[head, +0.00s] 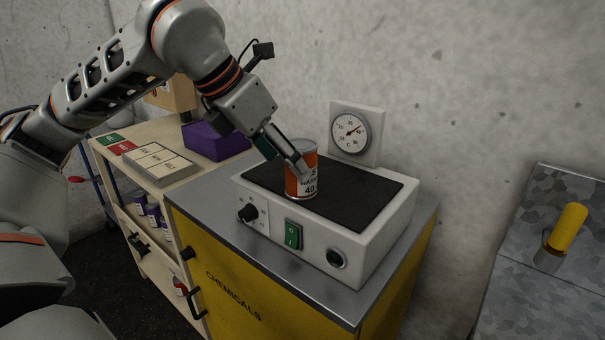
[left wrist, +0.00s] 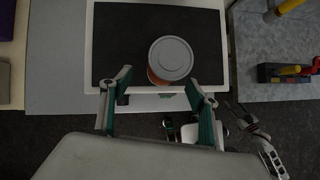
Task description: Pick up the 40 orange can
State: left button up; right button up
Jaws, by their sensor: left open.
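The orange can (head: 306,184) with a white label marked 40 stands upright on the black top of a white heater box (head: 370,250). In the left wrist view its grey lid (left wrist: 171,57) shows from above, with a little orange side below it. My left gripper (head: 288,160) reaches down from the upper left, and one finger overlaps the can in the head view. In the left wrist view the gripper (left wrist: 158,82) is open, with the can between and just beyond its fingertips. I cannot tell whether a finger touches it.
The heater stands on a yellow chemicals cabinet (head: 240,290) with a grey top. A dial gauge (head: 351,133) is on the wall behind. A shelf cart at left holds a purple bin (head: 214,141). A grey bench (head: 550,290) with a yellow-handled object (head: 569,226) is at right.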

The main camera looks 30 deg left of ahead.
pick_arm(q)
jog(key=x, duration=0.6)
jog(key=shift+w+d+r+b, duration=0.2)
jog(key=shift+d+r+b, duration=0.05)
jog(key=shift+d+b, duration=0.1)
jog(key=shift+r, duration=0.1)
jog(key=c, duration=1.6)
jog(key=shift+r, duration=0.1)
